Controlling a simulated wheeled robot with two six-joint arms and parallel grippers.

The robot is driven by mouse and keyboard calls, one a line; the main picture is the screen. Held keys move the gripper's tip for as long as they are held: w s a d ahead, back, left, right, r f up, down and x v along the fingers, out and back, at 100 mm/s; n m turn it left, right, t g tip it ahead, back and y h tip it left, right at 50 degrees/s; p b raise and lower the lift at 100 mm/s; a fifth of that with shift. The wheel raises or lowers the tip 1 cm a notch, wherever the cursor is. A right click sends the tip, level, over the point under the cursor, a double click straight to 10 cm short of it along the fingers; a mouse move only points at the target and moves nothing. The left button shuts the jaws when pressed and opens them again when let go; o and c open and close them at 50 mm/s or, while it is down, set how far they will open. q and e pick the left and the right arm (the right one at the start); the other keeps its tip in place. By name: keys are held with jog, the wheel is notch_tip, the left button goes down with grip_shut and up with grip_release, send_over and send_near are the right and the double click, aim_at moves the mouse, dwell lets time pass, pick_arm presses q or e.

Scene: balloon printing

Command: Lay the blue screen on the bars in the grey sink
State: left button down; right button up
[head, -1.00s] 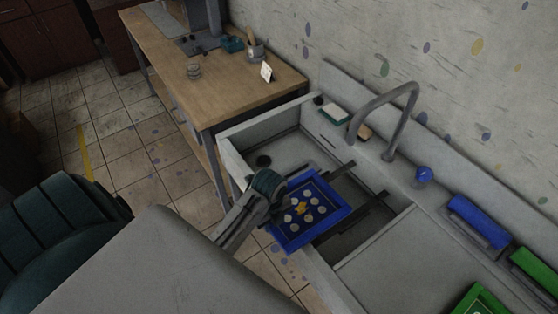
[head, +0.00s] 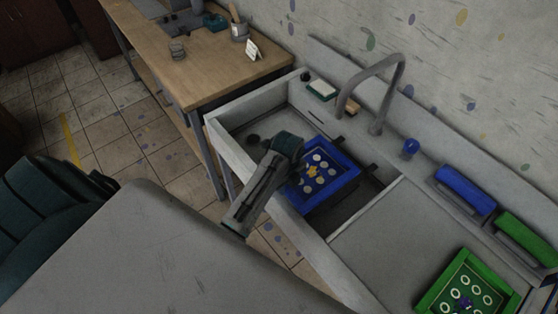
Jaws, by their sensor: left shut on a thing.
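The blue screen (head: 343,178), a square frame with pale dots and a yellow star shape, is over the open basin of the grey sink (head: 232,150). My left gripper (head: 292,165) is shut on the screen's left side. The gripper's body hides that edge and the fingertips. Dark bars (head: 373,170) cross the basin, and one end shows just beyond the screen's right corner. The screen looks level and low over the bars. I cannot tell whether it touches them. My right gripper is not in view.
A grey tap (head: 377,95) arches behind the basin. A green screen (head: 468,285) lies on the sink's flat right part. A blue block (head: 466,188) and a green block (head: 527,238) sit along the back ledge. A wooden table (head: 200,62) stands at the back left.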

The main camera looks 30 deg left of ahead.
aim_at(303, 180)
pick_arm(q)
jog(key=shift+w+d+f, duration=0.2)
jog(key=shift+w+d, duration=0.05)
jog(key=shift+w, duration=0.4)
jog(key=shift+w+d+f, duration=0.15)
jog(key=shift+w+d, duration=0.1)
jog(key=shift+w, duration=0.35)
jog(key=w+f, duration=0.2)
jog(key=w+d+f, duration=0.1)
jog(key=w+f, duration=0.1)
jog(key=shift+d, duration=0.2)
jog(key=shift+f+b, duration=0.35)
jog(key=shift+f, duration=0.75)
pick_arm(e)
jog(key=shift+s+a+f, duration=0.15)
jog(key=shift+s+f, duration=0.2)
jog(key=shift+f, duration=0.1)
pick_arm(q)
jog(key=shift+f+p, duration=0.1)
jog(key=shift+p, duration=0.2)
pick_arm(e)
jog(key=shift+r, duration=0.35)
pick_arm(q)
jog(key=shift+f, duration=0.25)
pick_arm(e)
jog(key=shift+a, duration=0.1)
